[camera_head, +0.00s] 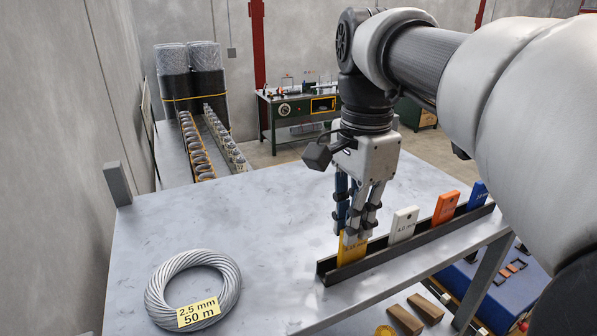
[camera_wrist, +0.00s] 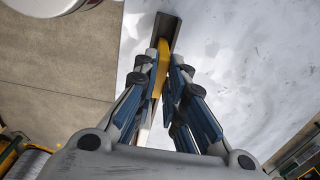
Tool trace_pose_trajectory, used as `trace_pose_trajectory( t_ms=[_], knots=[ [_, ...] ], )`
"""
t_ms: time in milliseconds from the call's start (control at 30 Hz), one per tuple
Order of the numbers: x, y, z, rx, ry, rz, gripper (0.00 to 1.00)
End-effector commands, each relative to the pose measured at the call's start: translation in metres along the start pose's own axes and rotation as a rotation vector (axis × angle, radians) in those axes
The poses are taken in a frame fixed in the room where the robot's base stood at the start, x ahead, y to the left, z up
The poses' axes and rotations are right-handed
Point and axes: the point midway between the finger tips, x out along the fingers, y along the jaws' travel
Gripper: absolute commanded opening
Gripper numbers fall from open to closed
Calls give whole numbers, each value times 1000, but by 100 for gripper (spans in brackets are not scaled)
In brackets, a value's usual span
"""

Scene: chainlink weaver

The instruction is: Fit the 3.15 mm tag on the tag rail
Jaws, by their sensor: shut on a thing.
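The yellow tag (camera_head: 352,251) stands at the near left end of the dark tag rail (camera_head: 329,273) in the head view. Its lower edge appears to be in the rail's channel; how deep it sits I cannot tell. Its print is partly covered by my gripper. My gripper (camera_head: 357,235) points down and is shut on the yellow tag's upper part. In the wrist view the yellow tag (camera_wrist: 161,72) lies between the fingertips of my gripper (camera_wrist: 163,66), with the rail (camera_wrist: 167,27) beyond it.
A white tag (camera_head: 403,224), an orange tag (camera_head: 445,208) and a blue tag (camera_head: 478,194) stand farther along the rail. A wire coil (camera_head: 168,283) labelled 2.5 mm 50 m lies at the table's left. The tabletop (camera_head: 250,220) between coil and rail is clear. Wooden blocks (camera_head: 405,320) are below the front edge.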

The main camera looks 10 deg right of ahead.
Motion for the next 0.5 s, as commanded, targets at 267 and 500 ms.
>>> trace_pose_trajectory(
  t_ms=[267,500],
  knots=[
    [0,0,0,0,1,-2,0],
    [0,0,0,0,1,-2,26]
  ],
)
